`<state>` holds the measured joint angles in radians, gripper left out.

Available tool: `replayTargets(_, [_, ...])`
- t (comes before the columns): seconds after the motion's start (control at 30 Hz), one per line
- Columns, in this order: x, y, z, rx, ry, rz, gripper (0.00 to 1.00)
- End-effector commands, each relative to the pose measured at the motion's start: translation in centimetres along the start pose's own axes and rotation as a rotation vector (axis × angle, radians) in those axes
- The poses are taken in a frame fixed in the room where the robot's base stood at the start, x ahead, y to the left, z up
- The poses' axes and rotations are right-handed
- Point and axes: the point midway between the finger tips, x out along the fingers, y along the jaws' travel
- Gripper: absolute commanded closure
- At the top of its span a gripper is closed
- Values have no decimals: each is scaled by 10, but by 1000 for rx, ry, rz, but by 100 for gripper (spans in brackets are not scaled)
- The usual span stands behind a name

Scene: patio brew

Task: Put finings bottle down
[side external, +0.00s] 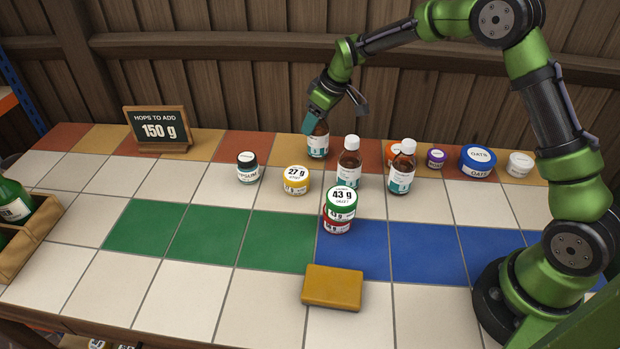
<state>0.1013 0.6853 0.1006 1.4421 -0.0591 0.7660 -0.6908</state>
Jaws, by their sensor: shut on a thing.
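My gripper (316,117) is at the back of the tiled table, pointing down and shut on the top of a brown bottle (318,146) with a white and teal label. I take this as the finings bottle, but its label is too small to read. The bottle is upright over the back row of orange and terracotta tiles. Its base is at or very close to the tiles; I cannot tell whether it touches. My fingers hide its cap. Two similar brown bottles with white caps stand nearby, one just in front to the right (348,166) and one further right (401,170).
A gypsum jar (247,168), a yellow 27 g tub (295,181) and stacked 43 g tubs (340,203) stand in front. An orange tub, a purple-lidded jar (436,159), an oats tub (477,160) and a white tub line the back right. A hops sign (159,127) stands back left.

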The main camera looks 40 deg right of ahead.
Motion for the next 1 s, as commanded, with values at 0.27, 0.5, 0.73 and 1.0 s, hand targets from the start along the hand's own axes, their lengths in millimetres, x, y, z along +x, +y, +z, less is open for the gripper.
replayTargets(0.27, [-53,0,-24,-1,9,4,100])
replayTargets(0.5, [-86,10,-33,15,6,11,100])
replayTargets(0.73, [-133,69,-1,139,5,62,100])
replayTargets(1.0, [-188,118,119,176,3,74,100])
